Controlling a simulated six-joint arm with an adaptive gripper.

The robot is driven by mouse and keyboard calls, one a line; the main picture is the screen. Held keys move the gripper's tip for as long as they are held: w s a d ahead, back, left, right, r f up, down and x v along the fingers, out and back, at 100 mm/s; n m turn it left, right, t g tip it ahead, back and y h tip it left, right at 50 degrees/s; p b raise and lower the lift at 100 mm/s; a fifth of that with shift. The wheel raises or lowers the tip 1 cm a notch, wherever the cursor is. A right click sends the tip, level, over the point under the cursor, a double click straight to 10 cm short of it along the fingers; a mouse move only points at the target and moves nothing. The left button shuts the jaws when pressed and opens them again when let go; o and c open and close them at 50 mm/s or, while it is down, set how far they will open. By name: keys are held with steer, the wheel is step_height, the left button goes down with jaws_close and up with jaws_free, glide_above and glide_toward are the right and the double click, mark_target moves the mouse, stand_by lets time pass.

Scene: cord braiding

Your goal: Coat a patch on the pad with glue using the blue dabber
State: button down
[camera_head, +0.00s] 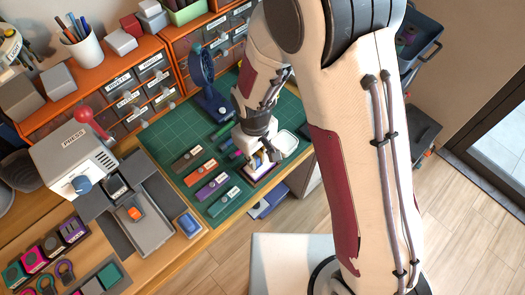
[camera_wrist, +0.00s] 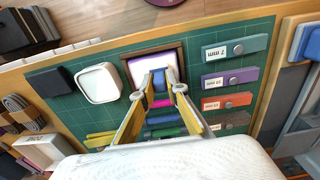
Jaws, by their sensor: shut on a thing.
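My gripper (camera_wrist: 158,90) is shut on the blue dabber (camera_wrist: 158,76), whose blue body shows between the fingertips in the wrist view. The dabber is over the lower part of the pad (camera_wrist: 142,65), a pale, lilac-white square in a dark brown frame. I cannot tell whether its tip touches the pad, and no glue can be made out. In the head view my gripper (camera_head: 262,157) is low over the pad (camera_head: 263,173) at the mat's right side, and the dabber is mostly hidden by the fingers. A white square dish (camera_wrist: 97,83) lies beside the pad.
The green mat (camera_wrist: 262,30) holds several labelled bars, such as a purple one (camera_wrist: 230,78), close beside the pad. A dark block (camera_wrist: 49,82) lies past the dish. In the head view a blue stand (camera_head: 205,85) rises behind, and a press (camera_head: 75,155) stands left.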

steer(key=s+a, duration=0.2)
steer(key=s, duration=0.1)
steer(key=shift+a, duration=0.4)
step_height(320, 180, up, 8)
steer(key=shift+w, duration=0.15)
steer(key=shift+d, duration=0.1)
stand_by(0.6)
